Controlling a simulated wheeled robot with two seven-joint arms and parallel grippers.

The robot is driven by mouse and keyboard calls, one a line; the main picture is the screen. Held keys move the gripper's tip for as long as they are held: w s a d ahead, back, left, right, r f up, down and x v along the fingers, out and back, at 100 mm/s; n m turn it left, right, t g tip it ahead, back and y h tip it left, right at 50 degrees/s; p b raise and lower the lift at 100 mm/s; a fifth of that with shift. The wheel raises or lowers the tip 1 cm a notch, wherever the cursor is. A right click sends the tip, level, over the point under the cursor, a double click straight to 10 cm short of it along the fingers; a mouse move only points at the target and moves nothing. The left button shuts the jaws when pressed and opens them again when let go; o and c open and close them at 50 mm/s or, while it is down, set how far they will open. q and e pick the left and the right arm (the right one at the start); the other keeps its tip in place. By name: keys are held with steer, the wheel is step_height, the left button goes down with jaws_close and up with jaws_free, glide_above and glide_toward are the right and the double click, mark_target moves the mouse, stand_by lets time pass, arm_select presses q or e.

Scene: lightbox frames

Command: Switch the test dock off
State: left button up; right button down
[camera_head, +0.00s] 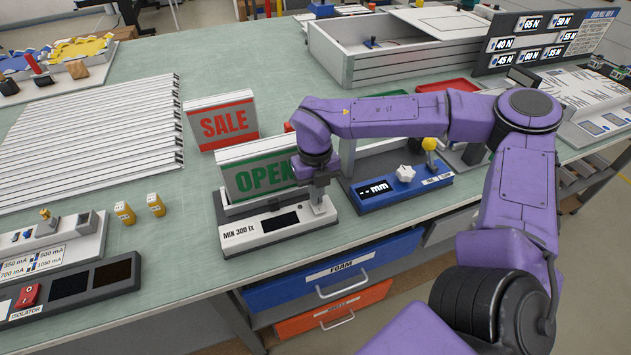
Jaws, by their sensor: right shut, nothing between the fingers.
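The test dock appears to be the pale box (262,236) marked "MIN 300 lx", near the front edge of the bench. Its small display (281,222) looks dark. A lightbox frame reading "OPEN" in green (246,177) stands upright at the dock, just behind its front panel. My right gripper (318,203) points down at the right end of the dock's front panel, its fingers shut and empty. The fingertips are at or just above the panel; I cannot tell if they touch. The gripper hides that end, and I cannot make out the switch. My left gripper is out of view.
A red "SALE" frame (222,119) stands behind. A blue gauge (400,190) with a yellow knob sits close right of the dock. An isolator box with a red switch (29,295) is at front left. White strips (90,140) cover the left bench.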

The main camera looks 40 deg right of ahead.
steer(key=shift+s+a+f+g, duration=0.2)
steer(key=shift+s+f+g, duration=0.1)
steer(key=shift+s+f, duration=0.35)
steer(key=shift+s+r, duration=0.1)
steer(key=r+p, duration=0.2)
steer(key=r, duration=0.1)
steer(key=r+p, duration=0.1)
steer(key=p, duration=0.1)
steer(key=shift+w+d+r, duration=0.15)
steer(key=shift+w+r, duration=0.2)
steer(key=shift+r, duration=0.05)
step_height(320, 180, up, 10)
steer(key=w+b, duration=0.1)
steer(key=b, duration=0.1)
steer(key=shift+w+r, duration=0.15)
steer(key=shift+w, duration=0.15)
steer(key=shift+d, duration=0.1)
